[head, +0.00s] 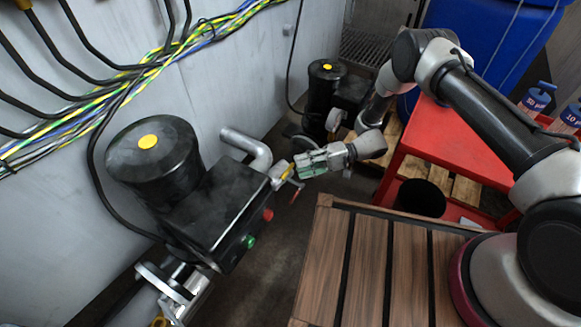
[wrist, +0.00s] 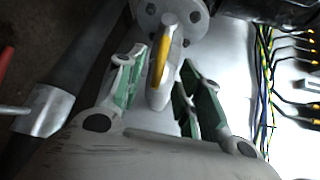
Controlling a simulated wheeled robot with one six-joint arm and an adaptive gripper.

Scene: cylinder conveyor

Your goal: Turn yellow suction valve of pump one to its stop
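The yellow valve handle (wrist: 158,62) stands between the two green-padded fingers of my gripper (wrist: 163,78) in the wrist view, below a round grey flange. The fingers are open, with a visible gap on each side of the handle. In the head view the yellow handle (head: 287,172) is a small strip at the tip of my gripper (head: 300,166), partly hidden by it. It sits at the right end of the near pump (head: 215,205), a black unit with a yellow-capped motor. I see no number on the pump.
A bent grey pipe (head: 247,145) rises beside the gripper. A second black pump (head: 325,90) stands behind. A slatted wooden top (head: 375,265) and a red cart (head: 455,140) are at right. Cables (head: 120,80) run along the left wall. A yellow part (head: 159,321) shows at bottom left.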

